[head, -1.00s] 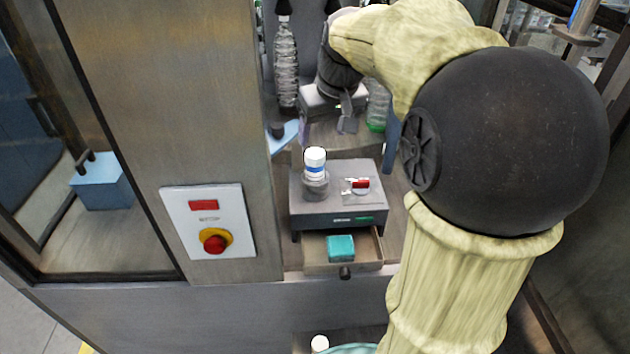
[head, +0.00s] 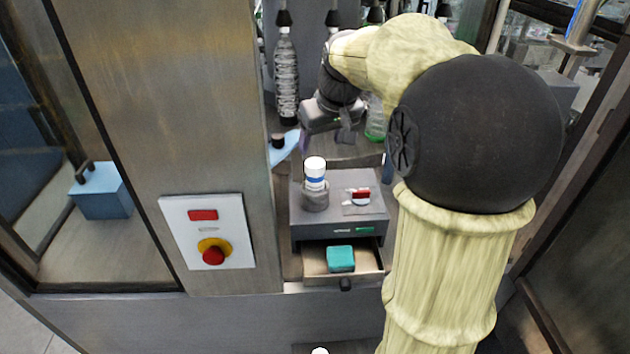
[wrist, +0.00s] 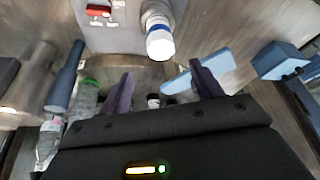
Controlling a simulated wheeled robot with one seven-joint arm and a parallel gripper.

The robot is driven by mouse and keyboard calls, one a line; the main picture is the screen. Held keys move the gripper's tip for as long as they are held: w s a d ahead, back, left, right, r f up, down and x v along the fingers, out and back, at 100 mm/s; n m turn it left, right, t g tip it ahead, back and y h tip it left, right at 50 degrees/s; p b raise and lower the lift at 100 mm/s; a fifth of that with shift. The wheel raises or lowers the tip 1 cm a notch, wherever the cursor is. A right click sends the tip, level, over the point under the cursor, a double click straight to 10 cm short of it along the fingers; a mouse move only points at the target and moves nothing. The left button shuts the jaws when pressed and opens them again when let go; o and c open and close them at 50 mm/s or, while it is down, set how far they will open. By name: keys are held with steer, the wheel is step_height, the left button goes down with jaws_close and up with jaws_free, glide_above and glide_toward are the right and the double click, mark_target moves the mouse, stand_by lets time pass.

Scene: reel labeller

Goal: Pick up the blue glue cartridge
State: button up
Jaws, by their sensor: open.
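A blue cylinder with a narrower end, which looks like the blue glue cartridge (wrist: 65,78), stands at the left in the wrist view, beside a grey cylinder and a clear bottle. In the head view a blue sliver (head: 388,168) shows beside my arm, which hides most of it; I cannot tell for sure that it is the same thing. My gripper (wrist: 162,88) is open, its two purple fingers apart with nothing between them. The cartridge is left of both fingers. In the head view my gripper (head: 324,143) hangs behind the grey box.
A grey box (head: 340,230) carries a white-capped bottle (head: 315,172) and a red switch. Its open drawer (head: 312,266) holds a teal block (head: 340,259). Clear bottles (head: 286,75) stand behind.

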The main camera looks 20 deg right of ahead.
mark_target(315, 163)
steer(key=p+x, duration=0.1)
steer(key=x, duration=0.5)
steer(key=x, duration=0.1)
steer(key=p+x, duration=0.1)
steer(key=x, duration=0.2)
steer(key=shift+s+a+f+p, duration=0.15)
steer(key=shift+s+f+p, duration=0.05)
steer(key=shift+s+p, duration=0.1)
steer(key=shift+w+f, duration=0.3)
steer(key=shift+f, duration=0.15)
steer(key=shift+s, duration=0.1)
steer(key=c, duration=1.2)
steer(key=shift+r, duration=0.15)
